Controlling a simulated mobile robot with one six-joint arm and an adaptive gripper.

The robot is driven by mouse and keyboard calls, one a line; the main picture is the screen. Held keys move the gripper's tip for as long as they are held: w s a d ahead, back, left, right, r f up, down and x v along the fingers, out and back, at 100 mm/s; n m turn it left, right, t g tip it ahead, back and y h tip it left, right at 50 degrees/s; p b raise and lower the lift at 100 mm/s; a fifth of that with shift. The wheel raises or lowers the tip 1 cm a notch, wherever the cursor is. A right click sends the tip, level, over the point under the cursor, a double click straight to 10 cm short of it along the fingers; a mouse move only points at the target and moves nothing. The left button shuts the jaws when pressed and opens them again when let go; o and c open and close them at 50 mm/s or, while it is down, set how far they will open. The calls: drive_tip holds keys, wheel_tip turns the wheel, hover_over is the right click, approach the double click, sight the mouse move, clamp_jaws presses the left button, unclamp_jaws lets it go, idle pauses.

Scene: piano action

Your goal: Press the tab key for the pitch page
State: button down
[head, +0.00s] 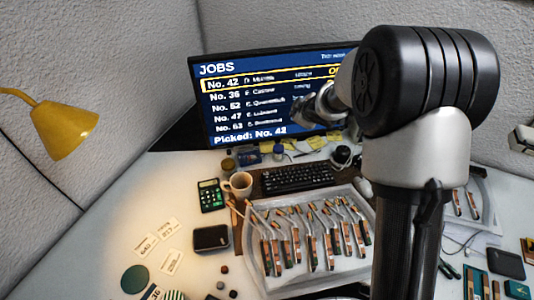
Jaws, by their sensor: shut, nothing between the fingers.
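The black keyboard (297,178) lies on the desk below the monitor, and its single keys, the tab key among them, are too small to tell apart. The monitor (250,100) shows a blue page headed JOBS, with the No. 42 row framed in yellow and "Picked: No. 42" at the bottom. My gripper (300,116) shows small and dark in front of the screen, above and apart from the keyboard. It is shut and empty, though its fingertips are hard to make out. My arm hides the right part of the screen.
A mug (238,184) and green calculator (210,195) stand left of the keyboard. A white mouse (364,188) is to its right. A clear tray (262,288) of several piano action parts lies in front. A yellow lamp (65,128) hangs at left.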

drive_tip(key=w+a+f+n+g+y, duration=0.15)
drive_tip(key=a+f+n+y, duration=0.35)
drive_tip(key=f, duration=0.7)
drive_tip(key=g, duration=0.2)
hover_over(266, 180)
wheel_tip(266, 180, down, 8)
drive_tip(key=shift+r+n, duration=0.15)
drive_tip(key=shift+n, duration=0.25)
drive_tip(key=shift+t, duration=0.25)
wheel_tip(266, 180, down, 9)
drive_tip(key=b, duration=0.7)
drive_tip(key=shift+r, duration=0.1)
drive_tip(key=shift+f, duration=0.45)
drive_tip(key=shift+f+b, duration=0.3)
drive_tip(key=shift+b, duration=0.1)
drive_tip(key=shift+r, duration=0.1)
drive_tip(key=shift+r+p, duration=0.65)
